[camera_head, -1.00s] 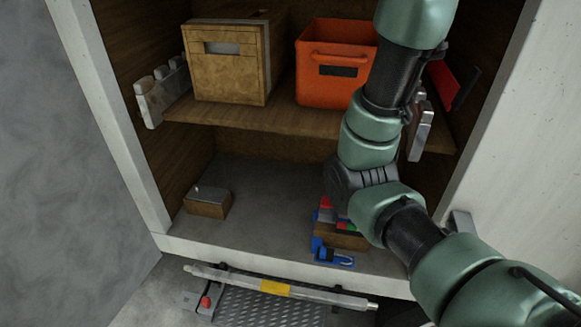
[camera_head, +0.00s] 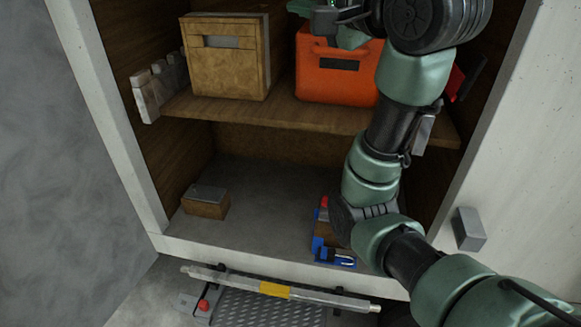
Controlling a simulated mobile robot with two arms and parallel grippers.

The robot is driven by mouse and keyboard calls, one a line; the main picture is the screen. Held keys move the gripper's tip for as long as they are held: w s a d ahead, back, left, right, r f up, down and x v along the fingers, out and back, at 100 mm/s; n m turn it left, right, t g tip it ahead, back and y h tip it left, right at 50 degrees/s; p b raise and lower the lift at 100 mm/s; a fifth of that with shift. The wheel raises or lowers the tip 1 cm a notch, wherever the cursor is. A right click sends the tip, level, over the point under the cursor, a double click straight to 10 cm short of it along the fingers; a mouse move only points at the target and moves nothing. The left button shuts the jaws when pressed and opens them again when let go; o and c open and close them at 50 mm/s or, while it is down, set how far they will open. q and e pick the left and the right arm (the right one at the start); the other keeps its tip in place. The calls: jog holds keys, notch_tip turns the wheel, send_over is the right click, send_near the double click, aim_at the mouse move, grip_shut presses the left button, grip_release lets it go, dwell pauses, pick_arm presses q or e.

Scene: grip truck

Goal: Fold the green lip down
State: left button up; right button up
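I cannot make out a green lip for certain. Small green patches show at the top, behind and beside my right gripper (camera_head: 338,20), and I cannot tell whether they are the lip or parts of my arm. My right arm reaches in from the lower right and bends up across the cabinet. Its gripper is at the top edge, in front of the upper rim of the orange bin (camera_head: 338,88); its fingers are partly cut off and their opening is unclear. My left gripper is out of view.
A wooden box (camera_head: 222,75) stands left of the bin on the wooden shelf (camera_head: 270,116). Below, a small block (camera_head: 206,203) and a blue clamp-like item (camera_head: 330,252) lie on the cabinet floor. A bar with a yellow band (camera_head: 274,289) spans the front. The floor's middle is clear.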

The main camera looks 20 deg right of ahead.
notch_tip(320, 180, down, 34)
jog(key=w+n+g+h, duration=0.1)
jog(key=w+n+g, duration=0.1)
jog(key=n+g, duration=0.3)
jog(key=shift+w+g+b, duration=0.2)
jog(key=shift+g+b, duration=0.1)
jog(key=shift+g, duration=0.1)
jog(key=shift+a, duration=0.1)
jog(key=shift+o, duration=1.4)
